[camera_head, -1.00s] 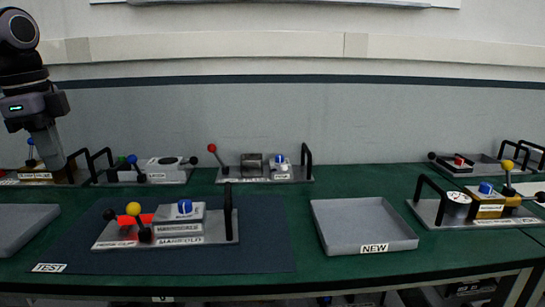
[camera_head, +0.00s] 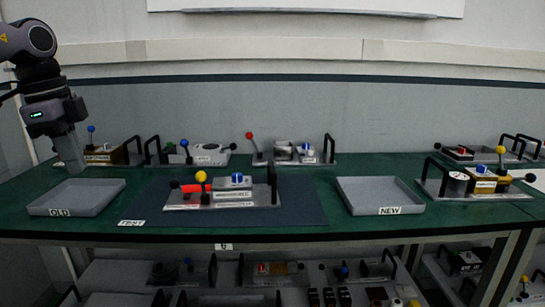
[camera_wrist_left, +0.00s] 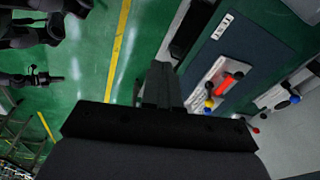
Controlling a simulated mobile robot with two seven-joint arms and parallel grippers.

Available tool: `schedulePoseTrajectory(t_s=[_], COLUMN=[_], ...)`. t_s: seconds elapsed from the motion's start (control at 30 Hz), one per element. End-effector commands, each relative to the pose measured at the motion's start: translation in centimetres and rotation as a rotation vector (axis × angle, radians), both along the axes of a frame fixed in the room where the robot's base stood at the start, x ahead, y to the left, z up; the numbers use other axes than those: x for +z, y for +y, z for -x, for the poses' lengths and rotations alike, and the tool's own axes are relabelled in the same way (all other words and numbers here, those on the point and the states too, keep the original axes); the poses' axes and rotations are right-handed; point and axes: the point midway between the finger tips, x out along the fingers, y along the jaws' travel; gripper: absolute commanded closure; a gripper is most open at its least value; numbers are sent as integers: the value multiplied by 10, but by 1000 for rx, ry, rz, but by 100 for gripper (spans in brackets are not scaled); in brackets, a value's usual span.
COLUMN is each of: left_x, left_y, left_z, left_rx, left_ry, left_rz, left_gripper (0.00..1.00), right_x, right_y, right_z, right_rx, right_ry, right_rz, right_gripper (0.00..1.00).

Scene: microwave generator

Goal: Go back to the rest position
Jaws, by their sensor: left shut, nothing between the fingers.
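My left gripper (camera_head: 72,155) hangs at the far left in the head view, above the back of the OLD tray, with its fingers pointing down. It is shut and empty. In the left wrist view the fingers (camera_wrist_left: 161,88) are together, with green floor and the table's edge beyond them. My right gripper is in neither view.
A green table (camera_head: 290,230) holds a grey OLD tray (camera_head: 80,196), a dark TEST mat (camera_head: 300,205) bearing a device (camera_head: 222,194), and a grey NEW tray (camera_head: 375,194). Several more devices stand along the back and right. A lower shelf (camera_head: 130,273) holds more.

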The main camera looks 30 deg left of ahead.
Motion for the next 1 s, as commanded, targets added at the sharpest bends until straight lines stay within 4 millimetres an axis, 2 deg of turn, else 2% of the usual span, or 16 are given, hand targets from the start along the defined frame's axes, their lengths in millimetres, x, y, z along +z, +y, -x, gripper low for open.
schedulePoseTrajectory(t_s=[0.03,0.27,0.5,0.73,1.0], left_x=[-23,-101,-184,-245,-304], left_y=[-5,-37,-90,-141,-190], left_z=[-8,-44,-71,-82,-79], left_rx=[-49,-250,-368,-336,-144], left_ry=[-9,-154,-399,-657,-900], left_rz=[61,291,543,703,755], left_gripper=[100,100,100,100,100], right_x=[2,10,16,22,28], right_y=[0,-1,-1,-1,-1], right_z=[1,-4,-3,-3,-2], right_rx=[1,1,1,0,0], right_ry=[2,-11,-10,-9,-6], right_rz=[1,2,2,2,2], right_gripper=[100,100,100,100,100])
